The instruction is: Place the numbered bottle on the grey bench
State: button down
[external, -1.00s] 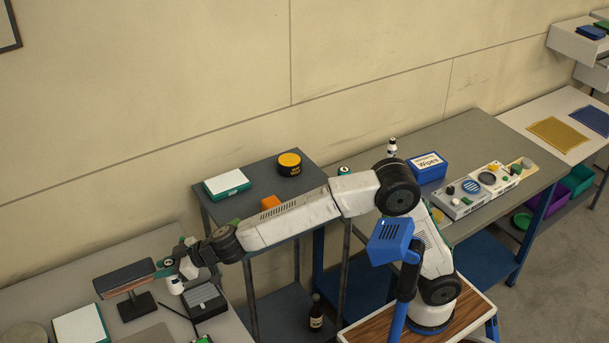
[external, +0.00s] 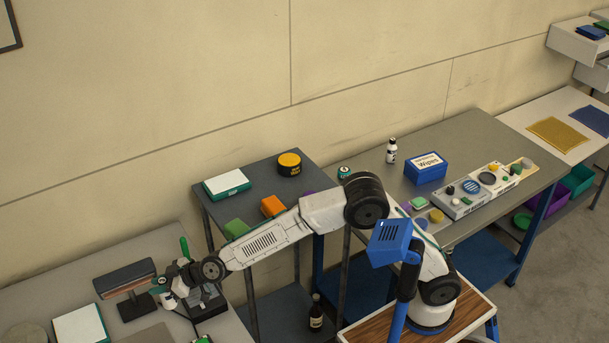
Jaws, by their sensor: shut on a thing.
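My gripper (external: 164,288) is low over the pale grey bench (external: 62,283) at the left. It is shut on a small white bottle (external: 168,301), which is partly hidden by the fingers. A number on it is too small to read. I cannot tell whether the bottle touches the bench top or hangs just above it. Another grey bench (external: 470,136), with a blue frame, stands at the right. A white bottle with a dark cap (external: 391,153) stands upright on it.
The dark shelf unit (external: 250,172) holds an orange block (external: 272,206) and a yellow-topped tin (external: 289,163). A blue wipes box (external: 426,169) sits on the right bench.

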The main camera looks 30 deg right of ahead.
aim_at(164, 301)
notch_tip(164, 301, down, 8)
jog(key=shift+f, duration=0.1)
dwell(0.4)
jog(key=c, duration=1.2)
grip_release()
jog(key=shift+f, duration=0.1)
jog(key=shift+r, duration=0.2)
jog(key=v, duration=1.2)
jog(key=shift+f, duration=0.1)
